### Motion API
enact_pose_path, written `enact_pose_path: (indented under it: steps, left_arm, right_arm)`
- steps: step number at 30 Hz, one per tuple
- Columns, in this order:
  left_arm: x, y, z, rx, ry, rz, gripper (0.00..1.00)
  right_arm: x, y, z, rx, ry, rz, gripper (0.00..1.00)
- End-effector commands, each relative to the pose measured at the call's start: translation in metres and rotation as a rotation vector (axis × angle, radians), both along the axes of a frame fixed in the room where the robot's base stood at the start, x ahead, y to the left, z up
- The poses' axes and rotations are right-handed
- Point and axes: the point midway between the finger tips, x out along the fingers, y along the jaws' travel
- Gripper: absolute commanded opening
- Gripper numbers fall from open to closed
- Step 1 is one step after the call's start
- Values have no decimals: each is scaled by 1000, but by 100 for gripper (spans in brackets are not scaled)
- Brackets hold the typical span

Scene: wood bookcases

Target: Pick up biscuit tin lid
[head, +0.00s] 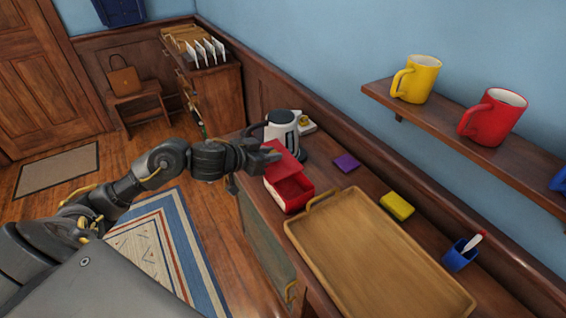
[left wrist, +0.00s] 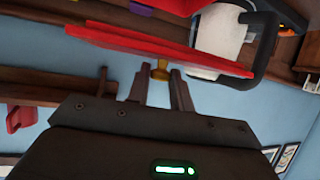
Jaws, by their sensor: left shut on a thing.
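The red biscuit tin lid (head: 281,158) is held tilted above the red biscuit tin (head: 290,189) in the head view. The tin stands open on the wooden counter, and its inside shows. In the left wrist view the lid (left wrist: 160,48) shows as a slanting red sheet across the fingertips of my left gripper (left wrist: 160,85). My right gripper is in neither view.
A kettle (head: 283,133) stands just behind the lid. A wooden tray (head: 375,255), a purple cloth (head: 346,163), a yellow sponge (head: 397,206) and a blue cup (head: 460,256) are on the counter. A wall shelf (head: 460,135) holds yellow and red mugs.

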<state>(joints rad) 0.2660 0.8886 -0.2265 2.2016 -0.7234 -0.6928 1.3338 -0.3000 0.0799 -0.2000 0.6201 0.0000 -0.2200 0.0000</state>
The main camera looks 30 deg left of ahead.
Motion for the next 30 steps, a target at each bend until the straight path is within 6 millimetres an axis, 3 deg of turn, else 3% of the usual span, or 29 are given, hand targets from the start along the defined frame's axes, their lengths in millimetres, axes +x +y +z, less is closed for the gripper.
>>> enact_pose_path:
  steps: [1, 6, 12, 22, 30]
  left_arm:
    - [-6, 10, 16, 8, -3, 0, 0]
    - [-30, 43, 24, 8, 5, 1, 0]
    - [-47, 66, 37, 2, 4, 2, 0]
    - [-55, 78, 46, 0, 1, 0, 0]
    - [-57, 71, 41, -4, 7, -29, 0]
  right_arm:
    - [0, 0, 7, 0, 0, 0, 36]
    - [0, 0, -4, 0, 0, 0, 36]
    - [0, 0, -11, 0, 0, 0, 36]
    - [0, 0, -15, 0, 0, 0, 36]
    - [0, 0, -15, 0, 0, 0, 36]
